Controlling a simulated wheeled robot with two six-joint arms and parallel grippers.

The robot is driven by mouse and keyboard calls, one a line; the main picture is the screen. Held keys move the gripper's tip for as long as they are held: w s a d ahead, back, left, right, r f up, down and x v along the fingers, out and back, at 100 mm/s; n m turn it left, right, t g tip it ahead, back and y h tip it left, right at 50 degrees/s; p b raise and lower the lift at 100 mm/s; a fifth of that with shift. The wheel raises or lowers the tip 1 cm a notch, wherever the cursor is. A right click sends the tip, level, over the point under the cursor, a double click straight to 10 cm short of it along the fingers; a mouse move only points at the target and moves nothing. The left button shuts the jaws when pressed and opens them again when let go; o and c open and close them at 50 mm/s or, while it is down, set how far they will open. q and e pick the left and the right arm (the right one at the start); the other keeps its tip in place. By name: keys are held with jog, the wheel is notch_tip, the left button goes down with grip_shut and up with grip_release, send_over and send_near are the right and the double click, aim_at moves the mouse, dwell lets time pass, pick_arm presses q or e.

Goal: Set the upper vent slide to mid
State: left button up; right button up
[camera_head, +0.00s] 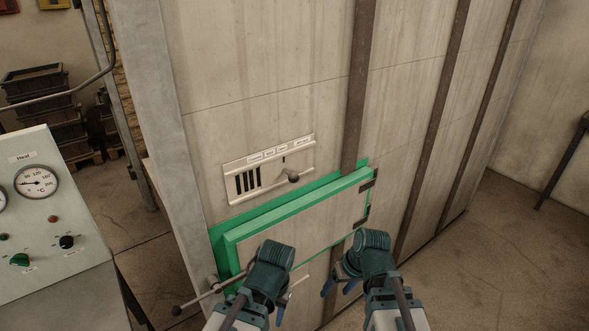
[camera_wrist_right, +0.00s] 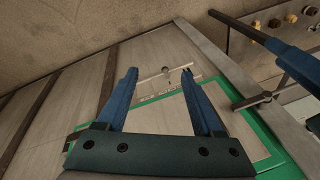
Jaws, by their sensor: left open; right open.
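The upper vent plate (camera_head: 226,180) is on the pale wall above the green-framed door. It has dark slots at its left and small labels along its top, too small to read surely. The slide knob (camera_head: 293,178) is dark and sits right of the slots, in the plate's right part. My left gripper (camera_head: 258,300) and right gripper (camera_head: 340,287) are below the knob, in front of the door, apart from it. Both are open and empty. In the right wrist view, the fingers frame a vent plate (camera_wrist_right: 152,78) with a knob; I cannot tell which vent.
The green door (camera_head: 300,208) projects below the upper vent, with dark hinges at right. A handle bar (camera_head: 197,297) sticks out at its lower left. A control panel (camera_head: 50,225) with gauge and knobs stands at left. Wall space around the upper vent is clear.

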jog(key=w+a+r+n+t+y, duration=0.45)
jog(key=w+r+y, duration=0.25)
jog(key=r, duration=0.4)
jog(key=t+y, duration=0.3)
jog(key=t, duration=0.3)
send_near(294, 176)
jog(key=x, duration=0.7)
jog(key=f+x, duration=0.1)
jog(key=x, duration=0.2)
jog(key=shift+w+f+p, duration=0.1)
jog(key=shift+w+p, duration=0.25)
jog(key=shift+w, duration=0.15)
grip_shut()
